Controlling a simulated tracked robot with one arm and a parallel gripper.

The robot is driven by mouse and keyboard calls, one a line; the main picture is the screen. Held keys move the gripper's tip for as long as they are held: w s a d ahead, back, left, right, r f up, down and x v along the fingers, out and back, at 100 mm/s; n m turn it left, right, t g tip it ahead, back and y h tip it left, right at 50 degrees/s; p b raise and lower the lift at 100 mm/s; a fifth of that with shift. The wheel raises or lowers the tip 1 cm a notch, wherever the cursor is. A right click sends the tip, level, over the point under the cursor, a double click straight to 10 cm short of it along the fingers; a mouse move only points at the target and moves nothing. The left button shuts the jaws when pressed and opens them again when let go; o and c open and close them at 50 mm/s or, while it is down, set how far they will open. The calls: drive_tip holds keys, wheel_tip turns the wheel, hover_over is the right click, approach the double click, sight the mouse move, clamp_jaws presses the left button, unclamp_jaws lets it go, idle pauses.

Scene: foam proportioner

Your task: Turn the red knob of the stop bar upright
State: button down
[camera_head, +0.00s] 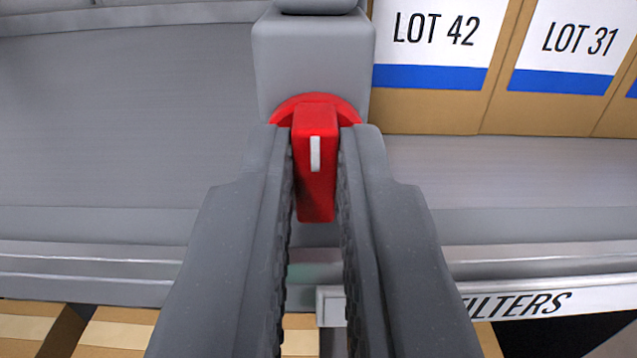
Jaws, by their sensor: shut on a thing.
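The red knob (315,190) is in the upper middle of the head camera view, on the front of a grey housing (312,60). It has a round red base and a bar grip with a white mark. The bar and its mark stand upright in the picture. My gripper (317,150) reaches in from below, with one finger on each side of the bar. It is shut on the knob. The fingers hide the sides of the red base and the lower part of the housing.
Cardboard boxes (430,105) labelled LOT 42 and LOT 31 stand close to the right of the housing. A grey shelf (120,120) is bare on the left. Its metal front edge and a FILTERS label (530,303) run below. More boxes (115,335) are at the lower left.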

drive_tip(key=shift+f, duration=0.25)
drive_tip(key=c, duration=1.5)
unclamp_jaws()
drive_tip(key=shift+r, duration=0.15)
drive_tip(key=s+p, duration=0.2)
drive_tip(key=s, duration=1.1)
drive_tip(key=shift+s+d, duration=0.2)
drive_tip(key=shift+s, duration=0.15)
